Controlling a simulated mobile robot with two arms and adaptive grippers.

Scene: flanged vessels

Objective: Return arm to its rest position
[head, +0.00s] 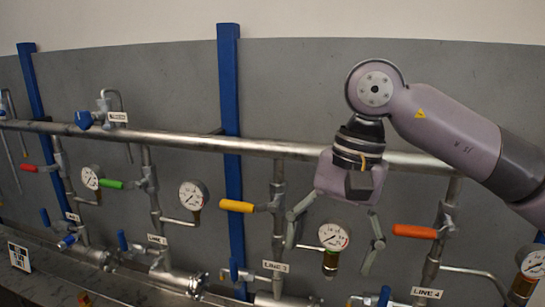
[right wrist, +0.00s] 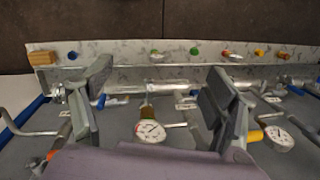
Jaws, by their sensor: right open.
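My right arm comes in from the right in the head view. Its gripper (head: 335,238) hangs with fingers spread in front of the pipework, around the line of sight to the LINE 3 pressure gauge (head: 333,236). The fingers look empty. In the right wrist view the gripper (right wrist: 150,105) also shows open, with a gauge (right wrist: 150,131) visible between its fingers. I cannot tell whether a finger touches the pipes. The yellow valve handle (head: 237,206) is left of the gripper, and the orange handle (head: 414,231) is right of it. My left gripper is not in view.
A long horizontal pipe (head: 190,140) runs behind my arm. Blue posts (head: 231,120) stand against the grey wall. A green handle (head: 110,184), a red handle (head: 29,168) and more gauges (head: 193,195) are at left. A ledge (right wrist: 130,47) with coloured knobs shows in the right wrist view.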

